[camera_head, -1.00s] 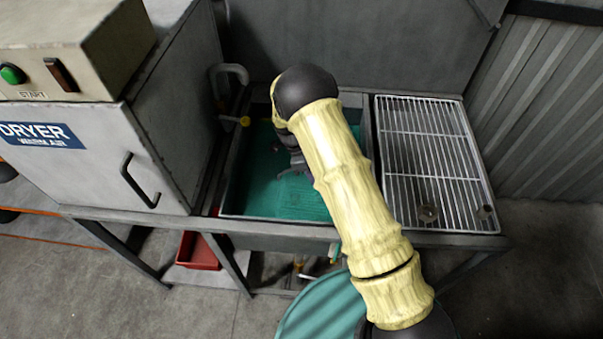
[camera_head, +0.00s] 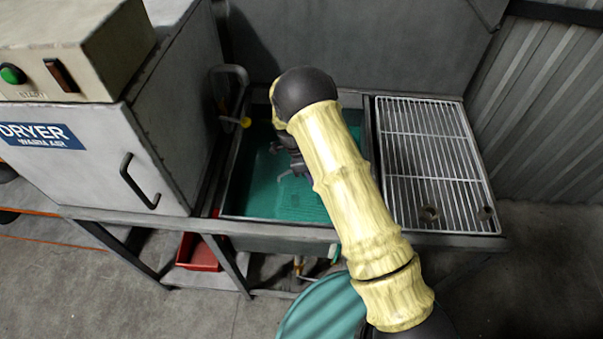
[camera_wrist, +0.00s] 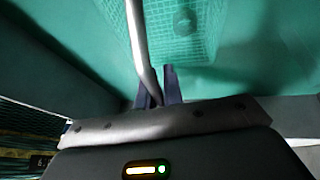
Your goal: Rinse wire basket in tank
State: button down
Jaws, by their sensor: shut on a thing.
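The tank (camera_head: 228,199) is a grey metal basin of green liquid in the middle of the head view. My gripper (camera_head: 287,169) is low inside it, partly hidden by my arm. In the wrist view, my gripper (camera_wrist: 158,86) is shut on a thin grey metal handle (camera_wrist: 139,40). A square mesh patch, seemingly the wire basket (camera_wrist: 172,42), shows through the green liquid beyond the fingers, with a dark round spot in it. The mesh shows faintly in the head view (camera_head: 303,207). Where handle and basket join is not clear.
A dryer (camera_head: 95,160) with a handled door stands left of the tank. A white wire drain rack (camera_head: 432,150) lies to its right. A bent pipe with a yellow tip (camera_head: 243,121) juts over the left edge. A red bin (camera_head: 199,253) sits below.

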jog(key=shift+r+p, duration=0.35)
jog(key=shift+r, duration=0.5)
jog(key=shift+f, duration=0.4)
jog(key=shift+f+b, duration=0.35)
jog(key=shift+b, duration=0.15)
dwell(0.9)
jog(key=shift+r, duration=0.4)
jog(key=shift+r+p, duration=0.15)
jog(key=shift+p, duration=0.15)
dwell(0.6)
